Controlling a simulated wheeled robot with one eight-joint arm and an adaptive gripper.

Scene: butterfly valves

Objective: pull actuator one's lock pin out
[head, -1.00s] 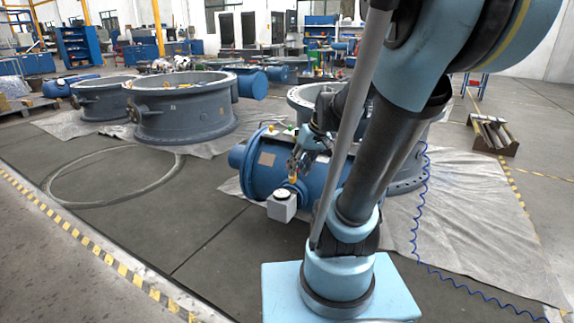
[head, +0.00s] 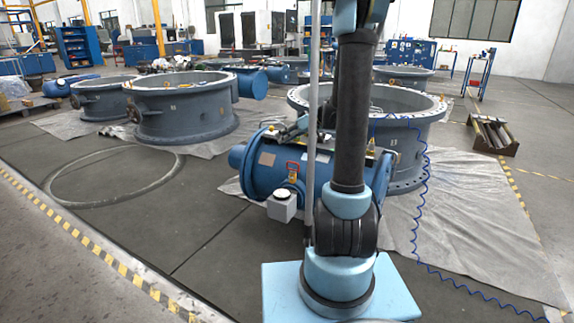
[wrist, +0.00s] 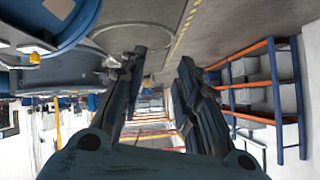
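A blue actuator (head: 262,180) lies on the sheet in the head view, left of my arm. A small red loop with a yellow part under it, which looks like the lock pin (head: 292,168), stands upright on its near side, above a grey box (head: 283,206). I cannot tell how deep the pin sits. My gripper (wrist: 163,85) shows open in the wrist view, with nothing between its two dark fingers. In the head view it is mostly hidden by my arm; dark parts show just above the actuator, apart from the red loop.
A large flanged valve ring (head: 415,135) stands close behind and right of the actuator. More valve rings (head: 180,108) stand at back left. A blue coiled hose (head: 415,235) lies at right. Orange-and-blue shelves (wrist: 265,85) show in the wrist view. Floor at left is clear.

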